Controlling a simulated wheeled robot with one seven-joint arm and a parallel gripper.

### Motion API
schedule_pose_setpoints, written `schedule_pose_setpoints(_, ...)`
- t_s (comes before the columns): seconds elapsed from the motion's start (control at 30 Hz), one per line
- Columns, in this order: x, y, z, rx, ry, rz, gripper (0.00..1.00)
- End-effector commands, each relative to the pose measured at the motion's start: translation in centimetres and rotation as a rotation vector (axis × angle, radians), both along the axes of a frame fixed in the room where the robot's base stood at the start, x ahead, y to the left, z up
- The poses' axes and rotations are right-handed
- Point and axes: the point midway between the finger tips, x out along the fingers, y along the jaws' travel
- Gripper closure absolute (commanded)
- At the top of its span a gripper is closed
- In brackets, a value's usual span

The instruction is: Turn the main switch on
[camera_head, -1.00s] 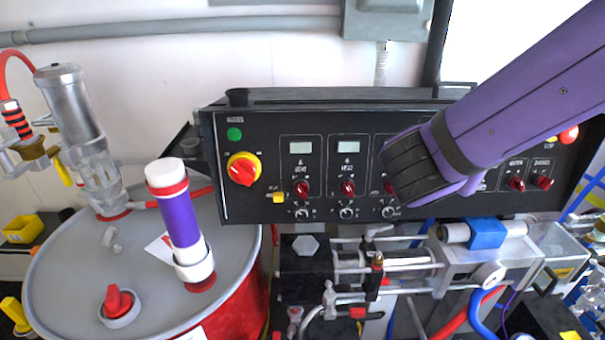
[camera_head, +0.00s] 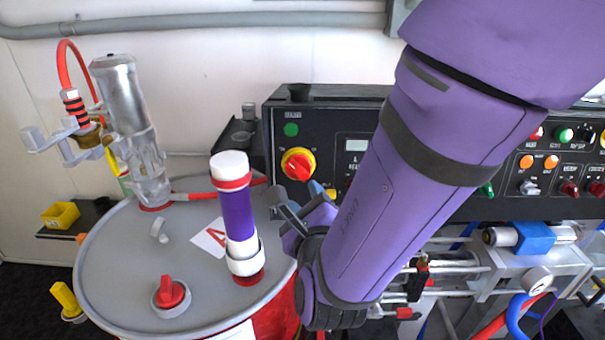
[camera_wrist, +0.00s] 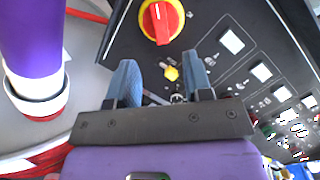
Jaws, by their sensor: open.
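The main switch (camera_head: 298,164) is a red rotary handle on a round yellow plate, at the left end of the black control panel (camera_head: 330,110). In the wrist view the red handle (camera_wrist: 161,22) shows at the top, beyond the fingertips, with its bar close to upright in that picture. My gripper (camera_head: 298,197) is just below the switch in the head view, and it shows from behind in the wrist view (camera_wrist: 160,75). Its two blue-grey fingers are apart with nothing between them. It appears clear of the switch.
A drum (camera_head: 110,290) with a grey lid stands at the left. A purple and white tube (camera_head: 238,215) rises from it, close left of my gripper. Pipes and valves lie below the panel.

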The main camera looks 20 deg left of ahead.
Motion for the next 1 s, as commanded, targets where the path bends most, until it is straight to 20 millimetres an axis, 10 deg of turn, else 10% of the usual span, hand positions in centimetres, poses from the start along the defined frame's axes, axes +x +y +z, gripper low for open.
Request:
schedule_pose_setpoints(0.4,6.2,2.7,0.0,0.002,0.001,-0.003,0.54)
schedule_pose_setpoints(0.87,7.3,3.2,0.0,0.002,0.001,-0.001,0.54)
schedule_pose_setpoints(1.0,7.3,3.2,0.0,0.002,0.001,-0.001,0.81)
